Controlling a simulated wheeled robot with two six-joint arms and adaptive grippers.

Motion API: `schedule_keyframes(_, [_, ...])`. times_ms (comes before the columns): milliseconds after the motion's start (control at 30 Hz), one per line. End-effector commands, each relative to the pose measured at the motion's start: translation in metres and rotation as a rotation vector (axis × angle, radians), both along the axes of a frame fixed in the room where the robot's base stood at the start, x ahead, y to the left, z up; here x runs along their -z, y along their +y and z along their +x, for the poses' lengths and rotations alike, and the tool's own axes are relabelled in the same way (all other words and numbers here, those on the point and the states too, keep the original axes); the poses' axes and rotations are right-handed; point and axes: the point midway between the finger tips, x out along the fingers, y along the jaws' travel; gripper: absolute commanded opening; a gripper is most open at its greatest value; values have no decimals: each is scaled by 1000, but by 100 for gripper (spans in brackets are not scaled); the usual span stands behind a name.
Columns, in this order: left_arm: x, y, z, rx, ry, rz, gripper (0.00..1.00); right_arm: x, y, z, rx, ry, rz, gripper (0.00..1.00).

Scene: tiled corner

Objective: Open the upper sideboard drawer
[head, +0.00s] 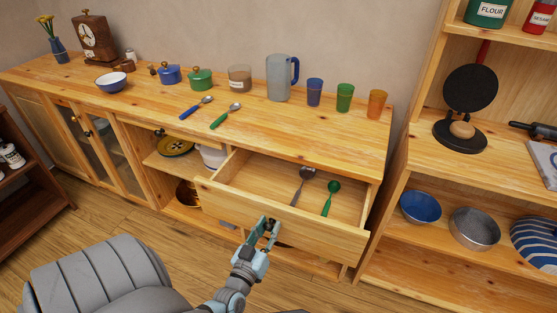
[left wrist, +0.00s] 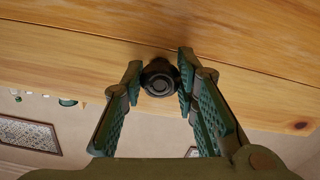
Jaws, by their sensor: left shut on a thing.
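The upper sideboard drawer (head: 285,217) stands pulled out from the wooden sideboard (head: 130,100) in the head view. A dark spoon (head: 302,184) and a green spoon (head: 331,197) lie inside it. My left gripper (head: 268,228) is at the drawer's front face. In the left wrist view its two green fingers (left wrist: 160,82) are shut on the round dark drawer knob (left wrist: 160,78), one on each side. The knob is mostly hidden in the head view. My right gripper is not in view.
On the sideboard top stand a clock (head: 93,38), a white-and-blue bowl (head: 111,81), a glass pitcher (head: 280,78) and several cups. Open shelves (head: 405,255) with a blue bowl (head: 420,207) and a metal bowl (head: 474,228) stand close to the right.

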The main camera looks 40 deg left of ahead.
Motion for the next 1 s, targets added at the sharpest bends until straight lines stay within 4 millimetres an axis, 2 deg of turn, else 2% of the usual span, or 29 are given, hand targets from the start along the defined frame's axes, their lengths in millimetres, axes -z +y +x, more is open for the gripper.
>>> schedule_keyframes(100, [-1,-8,-24,0,3,0,0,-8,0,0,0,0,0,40])
schedule_keyframes(333, [0,-19,-53,-1,1,0,0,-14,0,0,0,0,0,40])
schedule_keyframes(533, [0,-22,-62,0,1,2,0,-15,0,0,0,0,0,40])
schedule_keyframes(867, [1,-22,-63,0,2,2,0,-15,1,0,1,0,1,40])
schedule_keyframes(900, [1,-22,-63,0,2,2,30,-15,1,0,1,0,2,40])
schedule_keyframes(1000, [1,-22,-63,0,0,1,46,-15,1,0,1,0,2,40])
